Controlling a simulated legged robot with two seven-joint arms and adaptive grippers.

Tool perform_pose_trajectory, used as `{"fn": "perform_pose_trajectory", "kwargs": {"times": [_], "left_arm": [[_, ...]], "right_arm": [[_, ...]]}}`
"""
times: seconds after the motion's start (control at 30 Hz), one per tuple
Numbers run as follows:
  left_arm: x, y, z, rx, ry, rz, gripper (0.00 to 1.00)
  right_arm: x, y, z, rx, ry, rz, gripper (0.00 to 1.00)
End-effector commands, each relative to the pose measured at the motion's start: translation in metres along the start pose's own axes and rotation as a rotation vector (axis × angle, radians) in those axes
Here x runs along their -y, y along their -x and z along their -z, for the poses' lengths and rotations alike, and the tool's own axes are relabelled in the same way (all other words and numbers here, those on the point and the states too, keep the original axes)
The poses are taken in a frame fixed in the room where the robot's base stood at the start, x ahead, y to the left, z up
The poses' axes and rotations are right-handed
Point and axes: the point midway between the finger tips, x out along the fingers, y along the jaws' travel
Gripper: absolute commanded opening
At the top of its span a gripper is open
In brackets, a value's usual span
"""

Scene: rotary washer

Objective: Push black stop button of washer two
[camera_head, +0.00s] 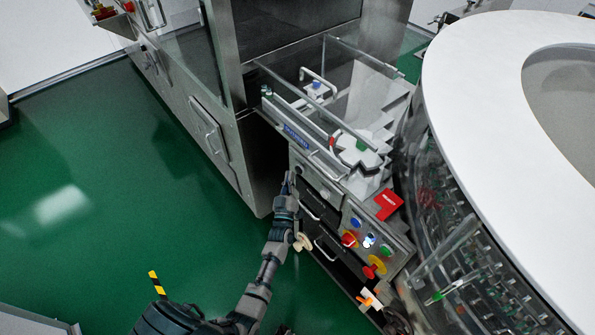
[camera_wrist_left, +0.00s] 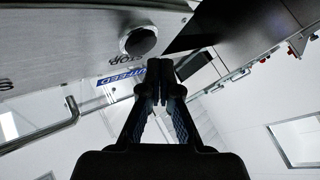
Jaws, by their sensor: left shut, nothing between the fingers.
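The machine with the steel front panel (camera_head: 322,186) stands at the centre of the head view; its number cannot be read. In the left wrist view a round dark button (camera_wrist_left: 140,41) with a light rim sits on the steel panel beside the letters STOP. My left gripper (camera_head: 289,179) is shut and empty, close to the panel's left end in the head view. In the left wrist view its fingertips (camera_wrist_left: 160,72) lie just below and right of the button in the picture; contact cannot be told. My right gripper is not in view.
A control box with a red knob (camera_head: 349,239), a blue button (camera_head: 355,222) and a red-and-yellow knob (camera_head: 374,266) is right of my arm. A large round white-topped machine (camera_head: 470,60) stands at right. Green floor (camera_head: 110,170) is open at left.

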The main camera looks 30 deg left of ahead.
Motion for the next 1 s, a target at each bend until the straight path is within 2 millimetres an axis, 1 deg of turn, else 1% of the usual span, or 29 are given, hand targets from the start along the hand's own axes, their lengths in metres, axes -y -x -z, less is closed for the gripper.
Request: {"fn": "perform_pose_trajectory", "kwargs": {"times": [0.2, 0.5, 1.0], "left_arm": [[0.009, 0.014, 0.013, 0.000, -0.002, 0.000, 0.00], [0.023, 0.031, 0.025, 0.000, -0.001, 0.000, 0.00], [0.024, 0.033, 0.024, 0.000, 0.000, 0.000, 0.00]], "right_arm": [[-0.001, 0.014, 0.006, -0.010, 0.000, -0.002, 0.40], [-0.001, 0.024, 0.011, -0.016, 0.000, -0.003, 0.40], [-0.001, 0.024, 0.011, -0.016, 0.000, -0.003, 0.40]]}}
